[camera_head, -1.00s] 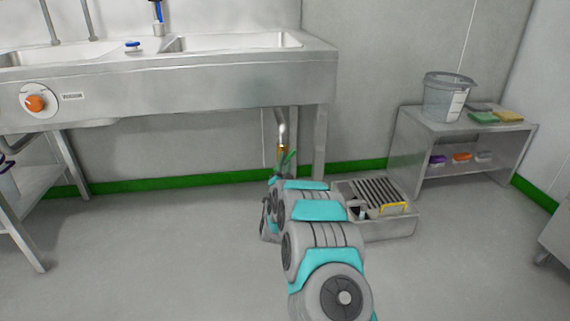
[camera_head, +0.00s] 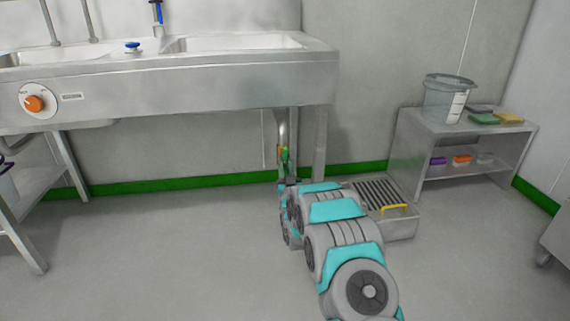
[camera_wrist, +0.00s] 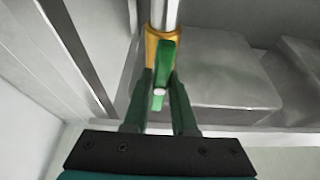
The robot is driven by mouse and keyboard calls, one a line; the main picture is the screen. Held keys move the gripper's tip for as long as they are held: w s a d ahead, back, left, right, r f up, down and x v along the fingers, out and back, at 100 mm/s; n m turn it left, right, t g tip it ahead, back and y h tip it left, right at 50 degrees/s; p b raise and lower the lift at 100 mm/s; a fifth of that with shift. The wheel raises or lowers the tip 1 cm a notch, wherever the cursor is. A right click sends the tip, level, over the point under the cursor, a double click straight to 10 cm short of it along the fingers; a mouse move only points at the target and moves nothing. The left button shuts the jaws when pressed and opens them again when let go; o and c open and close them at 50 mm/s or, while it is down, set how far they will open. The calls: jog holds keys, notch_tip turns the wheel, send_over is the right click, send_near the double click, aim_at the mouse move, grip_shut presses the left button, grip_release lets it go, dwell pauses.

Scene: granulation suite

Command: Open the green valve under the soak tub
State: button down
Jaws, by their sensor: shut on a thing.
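The soak tub (camera_head: 235,42) is the right basin of a steel sink unit. A bare metal pipe (camera_head: 282,128) comes down under it to a brass valve body (camera_wrist: 152,47) with a green valve handle (camera_wrist: 165,62). In the wrist view the handle lies roughly in line with the pipe. My gripper (camera_wrist: 161,100) has its dark green fingers on either side of the handle's lower part, shut on it. In the head view the green handle (camera_head: 285,155) shows small and upright below the pipe; my arm largely hides my gripper there.
A low floor box with a slatted grate (camera_head: 380,194) and yellow handle stands just right of my arm. A steel shelf (camera_head: 402,155) with a clear bucket (camera_head: 447,100) and sponges stands at the right. A sink leg (camera_head: 320,145) is close beside the pipe. Left floor is clear.

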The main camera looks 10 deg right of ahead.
jog(key=shift+f, duration=0.1)
dwell(0.3)
jog(key=c, duration=0.7)
grip_release()
jog(key=v, duration=0.7)
jog(key=shift+s+f, duration=0.15)
jog(key=shift+s, duration=0.2)
